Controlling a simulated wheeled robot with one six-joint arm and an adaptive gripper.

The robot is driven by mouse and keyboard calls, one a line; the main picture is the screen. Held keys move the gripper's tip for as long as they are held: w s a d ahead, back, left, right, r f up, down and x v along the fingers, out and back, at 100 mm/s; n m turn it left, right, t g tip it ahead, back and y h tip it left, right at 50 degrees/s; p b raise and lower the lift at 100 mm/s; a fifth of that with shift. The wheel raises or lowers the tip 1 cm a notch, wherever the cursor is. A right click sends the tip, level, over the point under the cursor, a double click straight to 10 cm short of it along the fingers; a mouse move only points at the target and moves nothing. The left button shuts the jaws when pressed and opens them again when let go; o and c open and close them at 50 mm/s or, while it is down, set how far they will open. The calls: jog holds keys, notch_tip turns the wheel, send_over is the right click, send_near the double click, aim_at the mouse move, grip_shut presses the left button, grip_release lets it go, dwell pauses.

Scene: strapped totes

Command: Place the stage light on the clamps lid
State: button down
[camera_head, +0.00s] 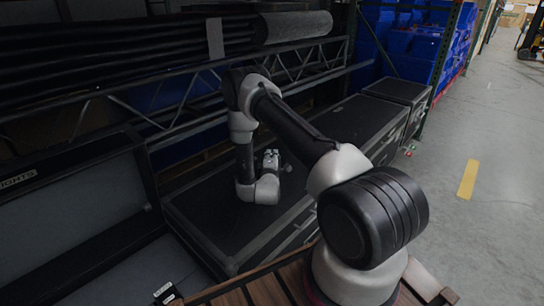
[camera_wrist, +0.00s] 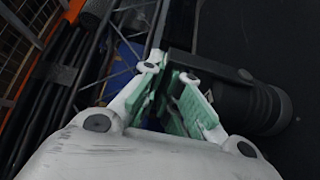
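The stage light (camera_wrist: 250,105) is a black ribbed cylinder at the right of the wrist view, with a dark flat yoke (camera_wrist: 208,64) reaching to my fingertips. My gripper (camera_wrist: 168,75) has white fingers with green pads, drawn together at the yoke, and looks shut on it. The right finger partly covers the light. In the head view my gripper (camera_head: 270,158) is low over the black lid of the middle case (camera_head: 205,213), seemingly the clamps lid; no label shows. The light is not clear against the black there. I cannot tell whether it touches the lid.
An open case with lettering ending in "IGHTS" (camera_head: 85,190) stands at the left. A metal truss (camera_head: 165,95) and rolled dark material (camera_head: 295,26) lie on the rack behind. Another black case (camera_head: 397,90) stands beyond.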

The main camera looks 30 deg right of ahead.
jog(key=shift+f, duration=0.2)
jog(key=c, duration=1.6)
grip_release()
jog(key=shift+c, duration=0.2)
jog(key=shift+r, duration=0.2)
jog(key=v, duration=1.2)
